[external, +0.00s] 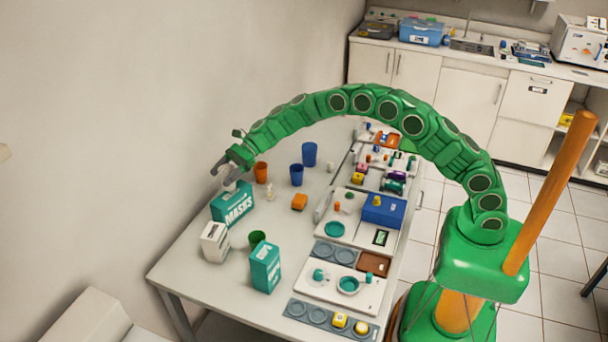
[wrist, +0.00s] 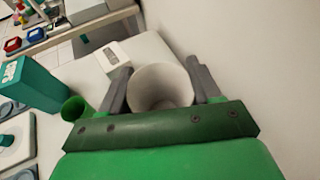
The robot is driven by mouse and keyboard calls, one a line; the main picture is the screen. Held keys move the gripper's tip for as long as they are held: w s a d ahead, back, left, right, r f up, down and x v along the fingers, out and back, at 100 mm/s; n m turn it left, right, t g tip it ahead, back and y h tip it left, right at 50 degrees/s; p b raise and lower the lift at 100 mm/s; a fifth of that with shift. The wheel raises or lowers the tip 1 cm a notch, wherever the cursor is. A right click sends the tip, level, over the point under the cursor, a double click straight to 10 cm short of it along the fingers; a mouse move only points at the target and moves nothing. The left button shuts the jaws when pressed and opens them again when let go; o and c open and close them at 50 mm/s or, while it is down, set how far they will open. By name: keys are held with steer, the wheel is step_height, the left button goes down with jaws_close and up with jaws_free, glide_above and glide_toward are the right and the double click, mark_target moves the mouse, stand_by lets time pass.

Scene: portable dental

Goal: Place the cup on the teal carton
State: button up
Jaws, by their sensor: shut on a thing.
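My gripper (external: 224,167) is shut on a pale grey-white cup (wrist: 160,88), with one finger on each side of it in the wrist view. In the external view a small part of the cup (external: 229,185) shows just below the fingers, over the top of a teal carton marked MASKS (external: 234,207). I cannot tell whether the cup touches it. A second, upright teal carton (external: 265,268) stands nearer the table's front; it also shows at the left in the wrist view (wrist: 32,88).
A white box (external: 215,243) and a green cup (external: 257,238) stand close to the MASKS carton. Trays line the table's right side; a wall (external: 120,120) is at left.

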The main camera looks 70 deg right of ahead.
steer(key=shift+f, duration=1.45)
steer(key=shift+f, duration=0.15)
steer(key=o, duration=1)
steer(key=shift+d+r, duration=0.1)
steer(key=shift+r, duration=0.1)
steer(key=v, duration=1.2)
steer(key=shift+s+r, duration=0.1)
